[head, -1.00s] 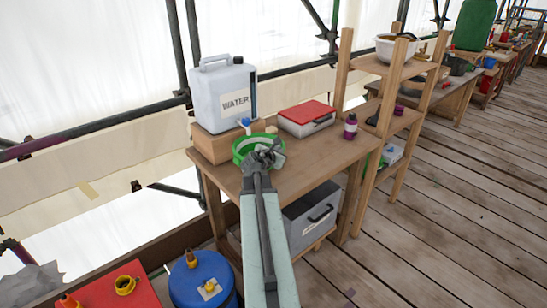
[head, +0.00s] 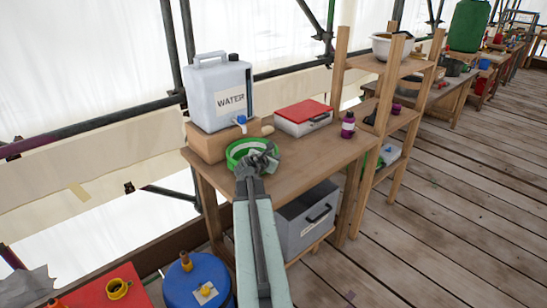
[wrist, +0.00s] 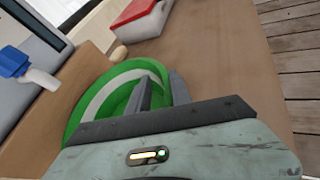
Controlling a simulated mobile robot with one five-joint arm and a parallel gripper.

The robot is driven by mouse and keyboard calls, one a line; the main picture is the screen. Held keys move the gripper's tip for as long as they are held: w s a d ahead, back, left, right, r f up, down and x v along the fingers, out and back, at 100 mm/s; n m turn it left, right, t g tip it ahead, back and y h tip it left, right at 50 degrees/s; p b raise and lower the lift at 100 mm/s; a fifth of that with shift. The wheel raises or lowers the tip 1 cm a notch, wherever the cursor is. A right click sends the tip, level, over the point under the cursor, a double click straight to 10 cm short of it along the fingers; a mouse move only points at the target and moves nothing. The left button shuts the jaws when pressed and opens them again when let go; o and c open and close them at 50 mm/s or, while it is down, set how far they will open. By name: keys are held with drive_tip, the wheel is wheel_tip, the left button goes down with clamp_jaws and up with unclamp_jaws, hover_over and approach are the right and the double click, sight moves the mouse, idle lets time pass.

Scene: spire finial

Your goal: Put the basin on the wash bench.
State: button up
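The fingers look shut on the rim.
A water container (head: 218,90) with a blue tap stands on a wooden block (head: 215,143) behind the basin. A red-lidded box (head: 303,118) and a purple bottle (head: 348,125) stand farther right. A shelf rack (head: 395,65) adjoins the bench. Bare bench top lies right of the basin.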

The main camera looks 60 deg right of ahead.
drive_tip(key=shift+r, duration=0.25)
drive_tip(key=p+v, duration=0.3)
drive_tip(key=v, duration=0.4)
drive_tip(key=shift+a, duration=0.2)
